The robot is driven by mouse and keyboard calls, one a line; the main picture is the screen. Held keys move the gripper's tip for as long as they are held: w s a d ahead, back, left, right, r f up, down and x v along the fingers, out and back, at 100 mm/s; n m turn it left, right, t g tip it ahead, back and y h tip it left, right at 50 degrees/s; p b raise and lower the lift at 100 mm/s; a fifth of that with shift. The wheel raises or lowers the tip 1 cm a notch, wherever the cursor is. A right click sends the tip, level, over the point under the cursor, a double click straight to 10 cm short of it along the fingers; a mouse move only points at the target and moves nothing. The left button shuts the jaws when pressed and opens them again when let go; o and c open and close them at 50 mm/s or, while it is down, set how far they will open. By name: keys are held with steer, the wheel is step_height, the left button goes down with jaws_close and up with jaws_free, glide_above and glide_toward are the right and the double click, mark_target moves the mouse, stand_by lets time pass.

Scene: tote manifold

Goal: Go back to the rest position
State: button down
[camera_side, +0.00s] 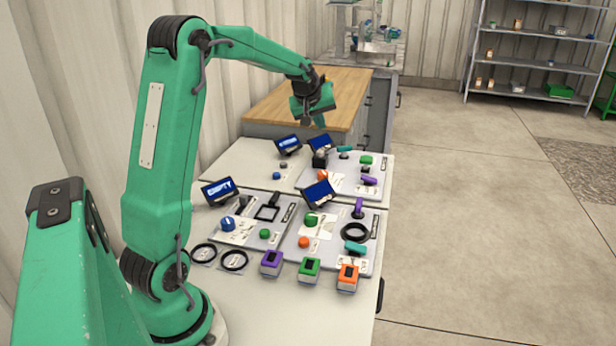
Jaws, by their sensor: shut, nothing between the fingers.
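My gripper (313,121) hangs from the end of my green arm, over the far part of the white work table (225,158). Its fingers point down. They look small and close together, with nothing held between them. The gripper is apart from the panels and screens below it. My arm rises from its base at the left, bends at the top and reaches toward the back right.
Panels with knobs and handles (375,260) cover much of the table, with tilted screens (319,194) among them. Purple, green and orange boxes (309,269) stand along the near side. A wooden-topped cabinet (290,98) stands behind. Open floor (470,200) lies to the right.

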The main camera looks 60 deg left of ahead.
steer(key=s+d+r+m+h, duration=0.1)
steer(key=s+d+r+m, duration=0.25)
steer(key=d, duration=0.65)
steer(key=s+d+f+m+h, duration=0.1)
steer(key=s+d+m, duration=0.8)
steer(key=s+d, duration=1)
steer(key=s+h, duration=0.1)
steer(key=s, duration=0.2)
steer(key=shift+s+d+f+h, duration=0.3)
steer(key=shift+f, duration=0.05)
